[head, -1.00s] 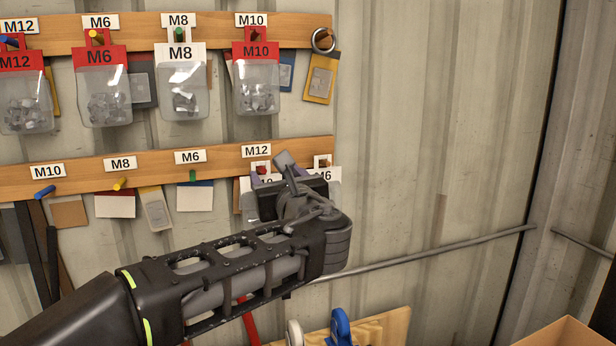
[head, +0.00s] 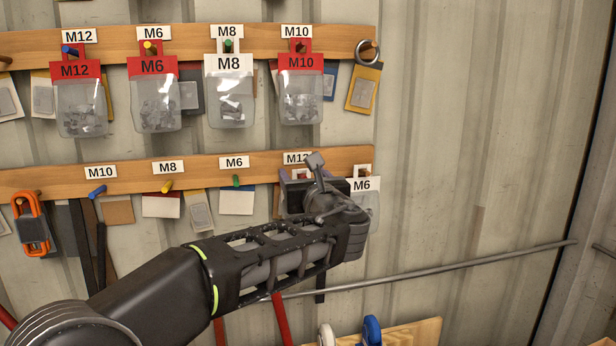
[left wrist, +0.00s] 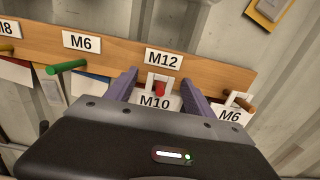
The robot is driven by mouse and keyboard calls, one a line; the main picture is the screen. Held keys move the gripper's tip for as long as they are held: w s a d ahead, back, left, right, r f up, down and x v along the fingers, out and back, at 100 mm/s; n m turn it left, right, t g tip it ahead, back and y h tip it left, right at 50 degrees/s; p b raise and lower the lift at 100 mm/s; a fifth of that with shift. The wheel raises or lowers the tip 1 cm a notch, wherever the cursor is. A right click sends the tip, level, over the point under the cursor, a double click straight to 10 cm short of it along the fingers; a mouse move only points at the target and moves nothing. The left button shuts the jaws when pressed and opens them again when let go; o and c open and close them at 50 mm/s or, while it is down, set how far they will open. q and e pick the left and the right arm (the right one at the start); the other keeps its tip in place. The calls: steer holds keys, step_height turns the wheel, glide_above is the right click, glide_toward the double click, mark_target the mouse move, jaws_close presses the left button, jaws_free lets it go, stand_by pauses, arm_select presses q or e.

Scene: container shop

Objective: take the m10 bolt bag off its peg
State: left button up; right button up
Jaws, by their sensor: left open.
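An M10 bag with a white header card (left wrist: 155,101) hangs from a red peg (left wrist: 160,88) under the M12 label on the lower rail. My left gripper (left wrist: 158,92) is open, with one purple finger on either side of this card. Whether the fingers touch it I cannot tell. In the head view the left gripper (head: 302,180) covers most of this bag, and its pouch is hidden. Another M10 bag, with a red header (head: 301,63), hangs on the upper rail under the M10 label. My right gripper is in neither view.
An M6 bag (head: 365,185) hangs close to the right of the left gripper. The upper rail (head: 190,36) holds M12, M6 and M8 bags. The lower rail's green peg (left wrist: 66,67) sticks out on the left. The wall right of the rails is mostly bare.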

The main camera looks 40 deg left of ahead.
arm_select(q)
steer(key=shift+x, duration=0.85)
steer(key=shift+c, duration=0.3)
jaws_close()
steer(key=shift+r, duration=0.1)
steer(key=shift+r+p, duration=0.25)
steer(key=shift+p, duration=0.1)
steer(key=shift+s+d, duration=0.1)
